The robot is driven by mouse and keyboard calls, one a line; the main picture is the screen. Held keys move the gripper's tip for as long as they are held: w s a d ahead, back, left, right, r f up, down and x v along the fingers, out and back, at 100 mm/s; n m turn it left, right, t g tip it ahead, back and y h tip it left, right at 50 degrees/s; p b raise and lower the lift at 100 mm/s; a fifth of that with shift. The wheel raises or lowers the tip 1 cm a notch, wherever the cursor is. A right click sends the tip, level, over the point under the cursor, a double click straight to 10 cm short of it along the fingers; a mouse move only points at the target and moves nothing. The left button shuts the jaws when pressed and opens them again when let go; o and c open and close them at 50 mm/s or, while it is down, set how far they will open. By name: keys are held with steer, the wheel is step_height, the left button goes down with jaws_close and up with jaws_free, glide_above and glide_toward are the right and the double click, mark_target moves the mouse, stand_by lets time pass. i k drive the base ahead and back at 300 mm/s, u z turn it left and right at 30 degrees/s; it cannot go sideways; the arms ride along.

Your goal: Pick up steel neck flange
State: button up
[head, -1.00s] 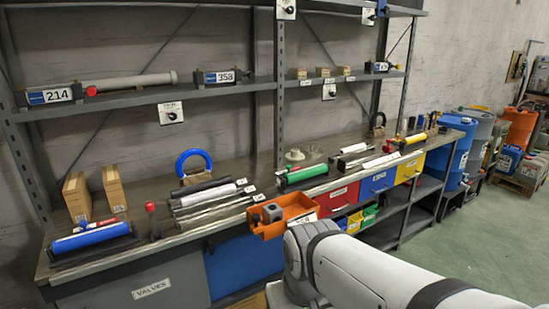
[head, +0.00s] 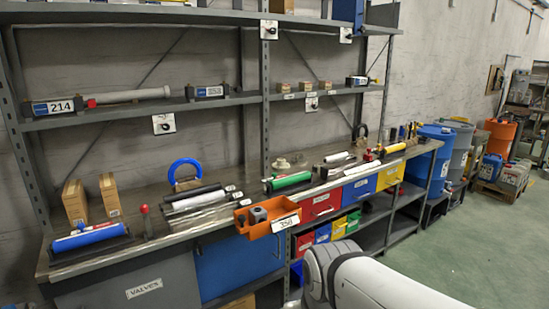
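A pale round piece with a raised neck, shaped like a flange (head: 282,163), lies on the workbench toward the back, behind the green cylinder. It looks light grey to beige, and I cannot tell its material for sure. A dark grey block-like part with a round opening (head: 258,214) sits in the orange bin (head: 262,231) at the bench's front edge. My white arm enters at the lower right, in front of the bench and below its top. My gripper is not visible in the head view.
The bench top (head: 150,220) carries a blue roller (head: 88,236), a blue ring (head: 185,168), dark and silver bars, a green cylinder (head: 288,181) and a yellow cylinder (head: 394,148). A shelf (head: 140,104) runs above. Open green floor (head: 455,240) lies to the right.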

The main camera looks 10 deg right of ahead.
mark_target(300, 159)
steer(key=z, duration=0.85)
steer(key=i, duration=1.2)
steer(key=z, duration=0.45)
steer(key=i, duration=1.45)
steer(key=u, duration=1.1)
steer(key=i, duration=0.75)
steer(key=u, duration=0.6)
